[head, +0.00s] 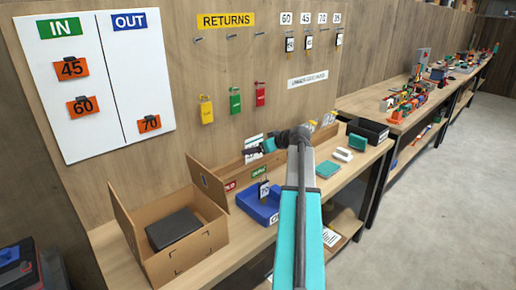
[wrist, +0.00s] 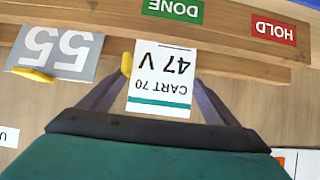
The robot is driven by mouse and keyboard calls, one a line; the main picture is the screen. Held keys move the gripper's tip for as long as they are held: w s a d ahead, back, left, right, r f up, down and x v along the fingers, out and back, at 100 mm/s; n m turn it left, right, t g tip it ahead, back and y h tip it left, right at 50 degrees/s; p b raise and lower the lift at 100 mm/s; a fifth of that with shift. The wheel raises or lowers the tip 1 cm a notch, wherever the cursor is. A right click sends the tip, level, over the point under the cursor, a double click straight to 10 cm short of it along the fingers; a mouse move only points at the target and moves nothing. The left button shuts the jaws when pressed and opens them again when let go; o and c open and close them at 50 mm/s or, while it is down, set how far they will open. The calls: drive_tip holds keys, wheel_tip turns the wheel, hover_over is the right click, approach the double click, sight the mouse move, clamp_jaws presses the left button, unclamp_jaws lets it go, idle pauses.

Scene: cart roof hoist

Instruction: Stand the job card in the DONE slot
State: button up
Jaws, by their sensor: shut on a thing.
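The job card (wrist: 160,85), white with a teal stripe and marked CART 70, 47 V, is between the fingers of my gripper (wrist: 163,80) in the wrist view, where its text is upside down. My gripper also shows in the head view (head: 254,149), above the workbench by the back board, with the white card (head: 253,141) near its tip. The green DONE label (wrist: 173,10) is on a wooden rail just beyond the card's end; it also shows in the head view (head: 259,171). The slot itself cannot be made out.
The red HOLD label (wrist: 274,28) is beside DONE. An open cardboard box (head: 190,255) and a blue tray (head: 250,204) stand on the bench, with a black bin (head: 368,131) farther right.

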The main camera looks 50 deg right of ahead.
idle(0.3)
drive_tip(key=o, duration=1)
drive_tip(key=shift+f, duration=0.1)
drive_tip(key=shift+s, duration=0.2)
drive_tip(key=s, duration=0.2)
drive_tip(key=s+b, duration=0.1)
drive_tip(key=s, duration=0.1)
drive_tip(key=s+b, duration=0.1)
drive_tip(key=s, duration=0.1)
drive_tip(key=shift+s+a, duration=0.25)
drive_tip(key=shift+s, duration=0.05)
drive_tip(key=shift+s, duration=0.15)
idle(0.4)
drive_tip(key=b+v, duration=0.2)
drive_tip(key=v, duration=1.1)
drive_tip(key=shift+s+r, duration=0.25)
